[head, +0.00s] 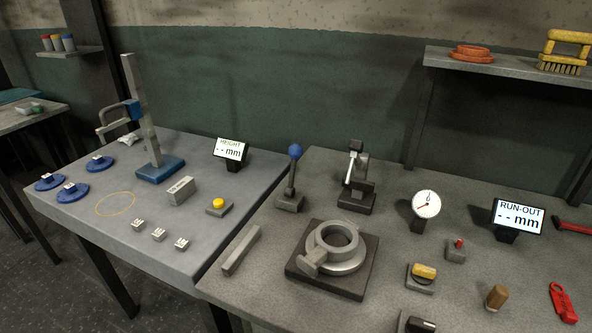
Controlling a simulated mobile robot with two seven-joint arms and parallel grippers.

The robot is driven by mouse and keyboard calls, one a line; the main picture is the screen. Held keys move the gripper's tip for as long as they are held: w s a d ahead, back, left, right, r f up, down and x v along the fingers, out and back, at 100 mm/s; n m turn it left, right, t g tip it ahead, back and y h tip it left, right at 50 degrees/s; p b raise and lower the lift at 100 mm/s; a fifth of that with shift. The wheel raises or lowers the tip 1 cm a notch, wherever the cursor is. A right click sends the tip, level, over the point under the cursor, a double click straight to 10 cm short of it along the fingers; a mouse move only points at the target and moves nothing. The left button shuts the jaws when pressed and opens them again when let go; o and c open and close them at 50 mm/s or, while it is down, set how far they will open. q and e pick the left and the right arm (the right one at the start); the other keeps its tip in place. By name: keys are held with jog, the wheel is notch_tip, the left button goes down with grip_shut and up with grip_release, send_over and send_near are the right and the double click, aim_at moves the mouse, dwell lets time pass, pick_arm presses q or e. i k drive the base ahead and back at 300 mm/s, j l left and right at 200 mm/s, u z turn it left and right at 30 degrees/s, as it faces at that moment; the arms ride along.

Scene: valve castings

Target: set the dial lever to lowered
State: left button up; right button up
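A lever with a blue ball knob (295,152) stands nearly upright on a small grey block on the right-hand bench, left of a dark stand (356,190) with a light slim arm. A round white dial (426,204) with a red needle stands right of that stand. Which of these parts is the dial lever is not labelled; the blue-knobbed lever is the clearest lever, and its handle points up. A ring-shaped grey casting (333,238) with a side stub sits on a dark square plate (314,285) in front.
The run-out display (518,217) shows dashes, as does the height display (230,150). A grey bar (241,250) lies left of the casting plate.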

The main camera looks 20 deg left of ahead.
aim_at(295, 150)
jog(key=i+j, duration=0.1)
jog(key=j, duration=0.6)
jog(key=i+j, duration=0.1)
jog(key=j, duration=0.6)
jog(key=i+j, duration=0.1)
jog(key=j, duration=0.55)
jog(key=z, duration=0.05)
